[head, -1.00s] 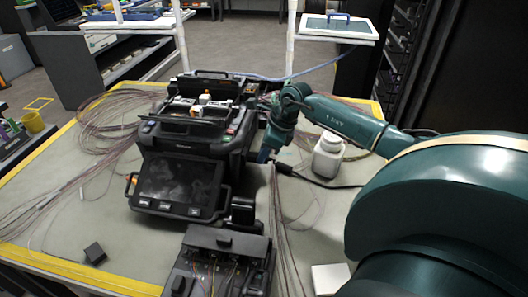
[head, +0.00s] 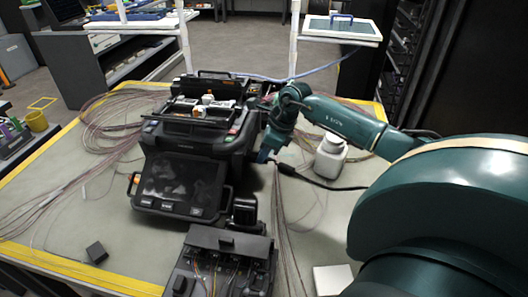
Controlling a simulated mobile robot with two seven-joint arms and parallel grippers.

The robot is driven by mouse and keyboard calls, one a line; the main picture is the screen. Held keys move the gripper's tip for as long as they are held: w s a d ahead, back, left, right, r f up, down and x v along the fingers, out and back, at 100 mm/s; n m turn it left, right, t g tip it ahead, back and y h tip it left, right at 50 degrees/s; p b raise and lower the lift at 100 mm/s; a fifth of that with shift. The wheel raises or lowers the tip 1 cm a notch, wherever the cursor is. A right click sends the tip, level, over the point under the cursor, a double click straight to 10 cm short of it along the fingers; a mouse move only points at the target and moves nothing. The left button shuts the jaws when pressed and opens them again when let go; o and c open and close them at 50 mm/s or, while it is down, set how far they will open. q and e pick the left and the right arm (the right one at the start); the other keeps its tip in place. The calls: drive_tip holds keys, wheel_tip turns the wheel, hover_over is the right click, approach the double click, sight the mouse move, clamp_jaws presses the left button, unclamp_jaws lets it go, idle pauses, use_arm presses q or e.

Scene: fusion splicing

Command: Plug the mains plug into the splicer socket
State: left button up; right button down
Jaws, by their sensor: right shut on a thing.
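The black splicer (head: 185,150) stands on the table with its screen tilted toward me. My right gripper (head: 264,157) is beside the splicer's right side, low near the table, and shut on the mains plug. The plug (head: 285,169) is mostly hidden by the gripper; its black cord (head: 318,183) runs away to the right across the table. The socket on the splicer's right side is hidden, so I cannot tell whether the plug touches it. My left gripper is out of view.
Thin fibre bundles (head: 108,115) lie to the left. A small black block (head: 96,252) lies at the front left.

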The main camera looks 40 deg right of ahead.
drive_tip(key=shift+w+a, duration=0.1)
drive_tip(key=shift+w, duration=0.1)
drive_tip(key=c, duration=1.2)
unclamp_jaws()
drive_tip(key=shift+s+r, duration=0.1)
drive_tip(key=shift+r, duration=0.15)
drive_tip(key=v, duration=1.2)
drive_tip(key=shift+r+b, duration=0.3)
drive_tip(key=shift+b, duration=0.05)
drive_tip(key=shift+s, duration=0.1)
